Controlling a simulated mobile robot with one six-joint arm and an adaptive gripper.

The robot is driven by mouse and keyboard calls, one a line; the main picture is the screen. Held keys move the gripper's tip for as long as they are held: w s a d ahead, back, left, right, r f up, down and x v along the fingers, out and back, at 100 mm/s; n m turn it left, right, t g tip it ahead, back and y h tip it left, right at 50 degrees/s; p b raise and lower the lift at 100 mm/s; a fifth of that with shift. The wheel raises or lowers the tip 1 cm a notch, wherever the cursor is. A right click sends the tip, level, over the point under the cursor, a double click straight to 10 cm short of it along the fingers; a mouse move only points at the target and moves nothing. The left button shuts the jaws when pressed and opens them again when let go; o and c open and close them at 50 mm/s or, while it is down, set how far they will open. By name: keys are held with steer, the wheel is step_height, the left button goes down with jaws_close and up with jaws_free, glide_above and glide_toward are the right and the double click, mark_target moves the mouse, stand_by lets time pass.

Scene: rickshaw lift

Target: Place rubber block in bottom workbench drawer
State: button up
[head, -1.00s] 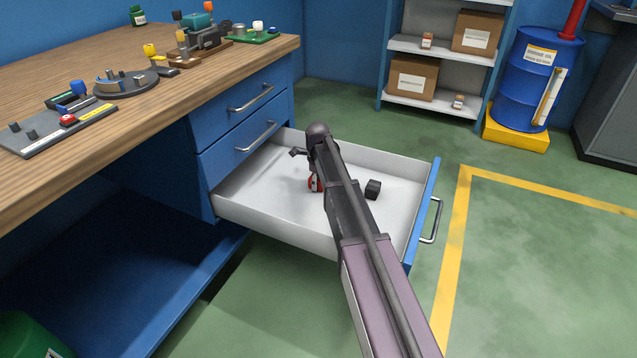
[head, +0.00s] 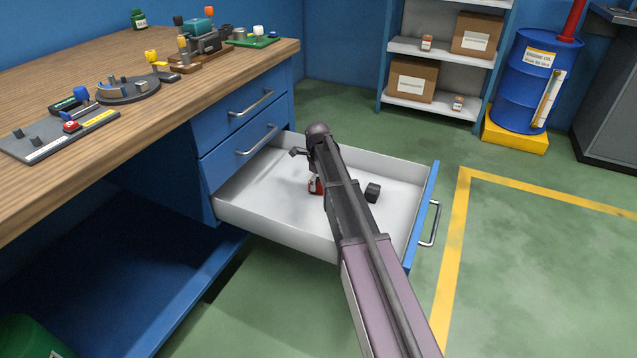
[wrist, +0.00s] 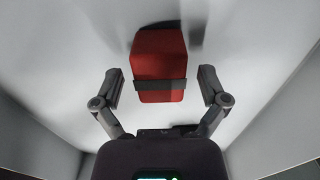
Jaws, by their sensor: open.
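The bottom workbench drawer (head: 270,225) is pulled out, with a pale interior and a blue front. My gripper (wrist: 160,84) is open inside it, fingers pointing down. In the wrist view a red block (wrist: 160,55) with a dark band lies between and slightly beyond the two fingers, with gaps on both sides. It shows in the head view as a small red patch (head: 315,186), partly hidden by my arm. A small dark block (head: 372,192) lies on the drawer floor to the right of my arm. I cannot tell which block is rubber.
Two closed drawers sit above the open one. A shelf with boxes (head: 413,80) and a blue drum (head: 538,85) stand behind. Floor right of the drawer is clear.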

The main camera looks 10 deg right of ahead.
mark_target(319, 183)
step_height(319, 183, up, 11)
steer(key=p, duration=1)
steer(key=shift+f, duration=0.1)
steer(key=shift+s, duration=0.1)
stand_by(0.5)
steer(key=s+n, duration=2.5)
steer(key=s, duration=0.4)
